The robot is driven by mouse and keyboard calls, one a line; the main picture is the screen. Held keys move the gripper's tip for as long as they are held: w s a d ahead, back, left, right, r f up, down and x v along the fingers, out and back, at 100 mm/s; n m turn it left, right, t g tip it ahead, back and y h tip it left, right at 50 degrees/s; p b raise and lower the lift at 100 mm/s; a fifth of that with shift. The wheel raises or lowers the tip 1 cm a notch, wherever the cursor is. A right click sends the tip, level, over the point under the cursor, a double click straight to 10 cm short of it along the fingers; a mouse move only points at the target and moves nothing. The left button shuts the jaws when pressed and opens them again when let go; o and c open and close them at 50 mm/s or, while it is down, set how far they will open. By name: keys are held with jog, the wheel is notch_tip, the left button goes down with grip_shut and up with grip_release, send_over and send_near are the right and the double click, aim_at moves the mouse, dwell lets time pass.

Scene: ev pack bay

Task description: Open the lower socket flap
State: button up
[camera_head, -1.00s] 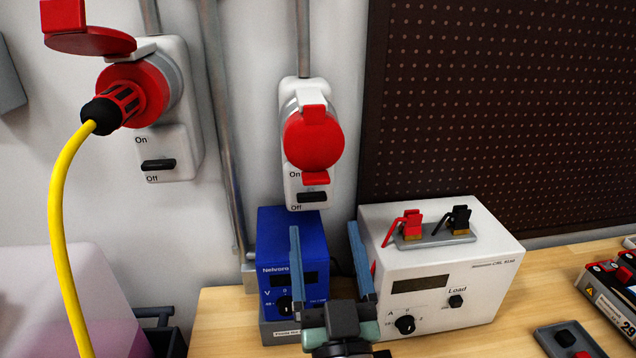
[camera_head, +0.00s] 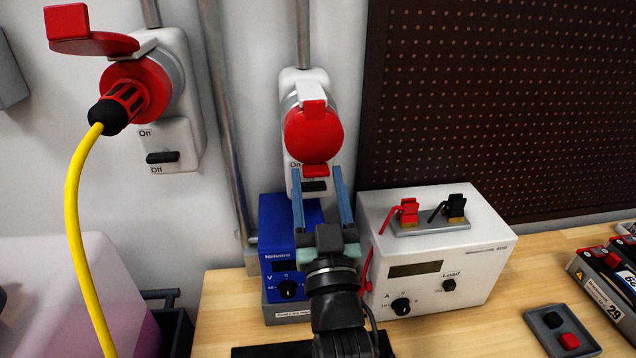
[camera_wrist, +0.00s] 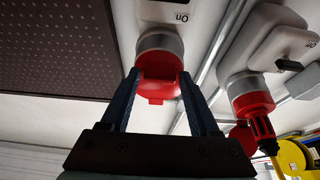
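The lower socket (camera_head: 294,88) is a white wall box with a grey collar. Its round red flap (camera_head: 313,137) is shut over the front, with a red hinge block at the top and a small red tab (camera_head: 316,171) below. My gripper (camera_head: 316,172) is open and empty, its two blue fingers pointing up just under the flap, one to each side of the tab. In the wrist view, the flap (camera_wrist: 160,90) shows between and beyond the open fingers (camera_wrist: 158,75). I cannot tell whether a finger touches it.
A second, higher socket (camera_head: 178,88) at left has its flap raised and a plug with a yellow cable (camera_head: 72,200). A blue power supply (camera_head: 280,245) and a white load unit (camera_head: 440,270) stand on the bench below. A pipe (camera_head: 222,130) runs between the sockets.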

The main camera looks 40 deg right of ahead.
grip_shut()
dwell(1.1)
